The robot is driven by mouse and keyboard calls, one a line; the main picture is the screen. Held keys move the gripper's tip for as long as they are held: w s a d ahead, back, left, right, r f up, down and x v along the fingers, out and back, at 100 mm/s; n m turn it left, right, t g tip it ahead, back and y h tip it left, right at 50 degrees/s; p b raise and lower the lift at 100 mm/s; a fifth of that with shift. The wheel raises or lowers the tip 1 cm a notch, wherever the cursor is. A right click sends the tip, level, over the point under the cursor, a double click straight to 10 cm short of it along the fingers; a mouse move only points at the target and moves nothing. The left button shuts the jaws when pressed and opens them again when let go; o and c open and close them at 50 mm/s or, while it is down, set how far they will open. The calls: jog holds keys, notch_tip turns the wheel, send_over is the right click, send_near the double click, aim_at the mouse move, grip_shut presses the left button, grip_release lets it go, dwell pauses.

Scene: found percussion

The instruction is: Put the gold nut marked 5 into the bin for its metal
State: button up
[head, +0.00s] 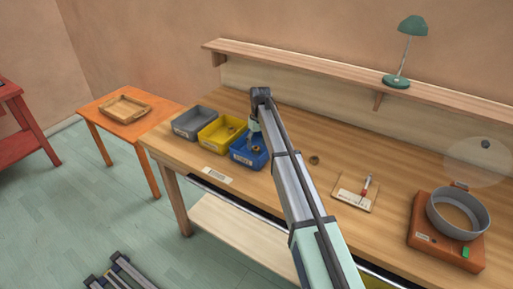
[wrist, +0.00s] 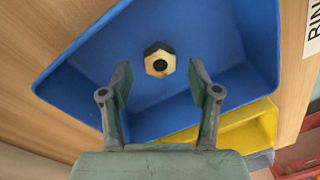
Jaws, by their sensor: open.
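A gold nut (wrist: 159,60) with a dark hole lies on the floor of the blue bin (wrist: 75,75); no number on it is readable. My gripper (wrist: 160,80) is open and empty above the blue bin, its fingers pointing down at either side of the nut with clear gaps. In the head view, the blue bin (head: 240,158) stands at the right of a row with the yellow bin (head: 207,138) and the grey bin (head: 186,124). A nut (head: 232,128) lies in the yellow bin. Another brownish nut (head: 314,160) lies on the bench.
A shelf with a green lamp (head: 411,30) runs behind. A side table holds a wooden tray (head: 125,108).

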aim_at(258, 147)
notch_tip(258, 147, up, 10)
jog(key=b, duration=0.2)
jog(key=shift+w+d+b, duration=0.2)
jog(key=shift+d+b, duration=0.1)
jog(key=shift+b, duration=0.05)
